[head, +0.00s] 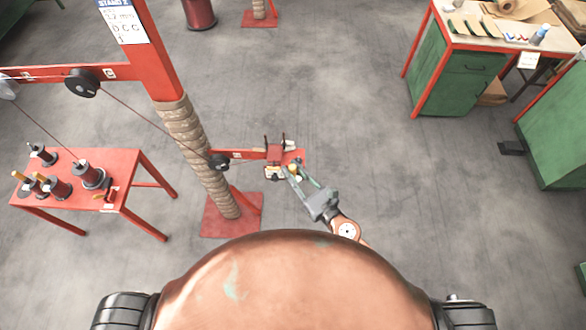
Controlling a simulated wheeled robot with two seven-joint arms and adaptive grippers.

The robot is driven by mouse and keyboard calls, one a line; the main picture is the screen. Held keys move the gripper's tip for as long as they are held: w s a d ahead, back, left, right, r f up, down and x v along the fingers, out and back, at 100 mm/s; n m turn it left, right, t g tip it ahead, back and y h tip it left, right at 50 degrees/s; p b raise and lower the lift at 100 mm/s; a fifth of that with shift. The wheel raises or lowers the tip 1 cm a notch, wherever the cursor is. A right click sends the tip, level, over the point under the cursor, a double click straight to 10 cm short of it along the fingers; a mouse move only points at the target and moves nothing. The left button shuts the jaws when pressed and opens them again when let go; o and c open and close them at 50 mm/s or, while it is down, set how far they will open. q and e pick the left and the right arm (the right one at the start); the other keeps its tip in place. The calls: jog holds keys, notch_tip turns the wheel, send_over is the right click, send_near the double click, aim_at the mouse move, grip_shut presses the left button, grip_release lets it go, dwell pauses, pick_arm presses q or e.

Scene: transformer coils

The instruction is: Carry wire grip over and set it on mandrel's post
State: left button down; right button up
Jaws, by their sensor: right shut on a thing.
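My right gripper (293,176) reaches up from the lower right to a small red fixture (275,153) on the end of a red arm. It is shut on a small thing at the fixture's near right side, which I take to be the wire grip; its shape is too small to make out. A pale and dark part sits at the fixture's near edge, just left of my fingertips. Short upright pieces stand at the fixture's back. I cannot tell which part is the mandrel's post. My left gripper is not in view.
A red column (172,80) wrapped in tan cord stands left of the fixture. Wire runs over a black pulley (82,82) to a lower pulley (218,160). A red table (125,170) with spools stands at left. A green workbench (440,75) stands at upper right. Floor between is clear.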

grip_shut()
jog(key=shift+a+r+m+t+h+p, duration=0.1)
jog(key=shift+r+m+t+h+p, duration=0.1)
jog(key=shift+m+t+h+p, duration=0.75)
jog(key=shift+s+m+t+h+p, duration=0.1)
jog(key=shift+m+t+h+p, duration=0.15)
jog(key=shift+m+h+p, duration=0.55)
jog(key=m+t+h, duration=0.1)
jog(key=h, duration=0.2)
jog(key=shift+f+m+h, duration=0.15)
jog(key=shift+m+h, duration=0.1)
jog(key=shift+m, duration=0.1)
jog(key=m+h, duration=0.1)
jog(key=h, duration=0.1)
jog(key=m+h+b, duration=0.1)
jog(key=h, duration=0.1)
jog(key=shift+f+m+t, duration=0.1)
jog(key=shift+m+t, duration=0.2)
